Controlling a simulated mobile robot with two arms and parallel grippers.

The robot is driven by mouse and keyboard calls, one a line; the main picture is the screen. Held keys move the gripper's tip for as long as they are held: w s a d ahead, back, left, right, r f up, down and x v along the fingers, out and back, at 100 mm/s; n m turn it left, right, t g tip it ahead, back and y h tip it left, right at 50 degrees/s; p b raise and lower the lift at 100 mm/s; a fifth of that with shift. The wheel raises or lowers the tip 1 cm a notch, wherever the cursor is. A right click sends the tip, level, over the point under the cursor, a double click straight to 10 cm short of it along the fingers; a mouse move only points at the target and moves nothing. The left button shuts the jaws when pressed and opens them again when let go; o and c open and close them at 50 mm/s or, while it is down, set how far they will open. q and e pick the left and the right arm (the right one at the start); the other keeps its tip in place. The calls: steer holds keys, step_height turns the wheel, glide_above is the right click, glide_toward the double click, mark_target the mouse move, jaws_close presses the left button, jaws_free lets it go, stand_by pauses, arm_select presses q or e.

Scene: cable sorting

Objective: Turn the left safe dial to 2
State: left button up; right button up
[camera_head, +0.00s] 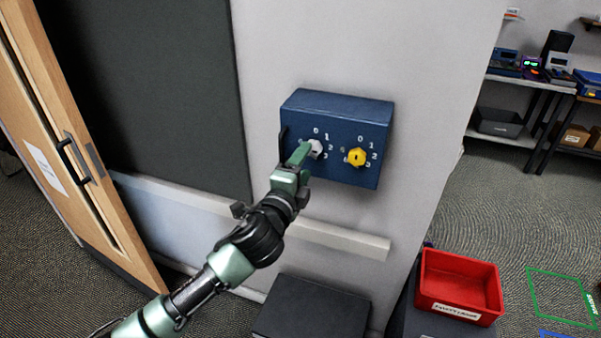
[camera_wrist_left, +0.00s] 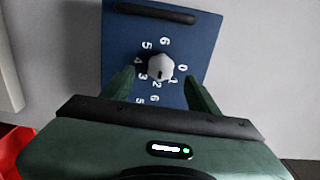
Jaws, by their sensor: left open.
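The blue safe box (camera_head: 337,108) is fixed to the wall and carries two dials with numbers around them. The left dial is a pale grey knob (camera_head: 317,147); it also shows in the left wrist view (camera_wrist_left: 160,67), ringed by white numbers. A dark mark on the knob's face points roughly toward the 2 and 1; I cannot tell exactly which. The right dial (camera_head: 357,157) is yellow. My left gripper (camera_head: 303,153) is at the left dial and hides some numbers. In the wrist view its open fingers (camera_wrist_left: 160,80) stand either side of the knob, with gaps visible.
A wall rail (camera_head: 340,238) runs below the box. A black box (camera_head: 312,308) stands on the floor underneath, and a red bin (camera_head: 460,283) is at lower right. A wooden door (camera_head: 75,150) is at left. Shelves with devices (camera_head: 525,80) stand at far right.

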arm_select(q)
steer(key=shift+v, duration=1.25)
steer(key=shift+f, duration=0.1)
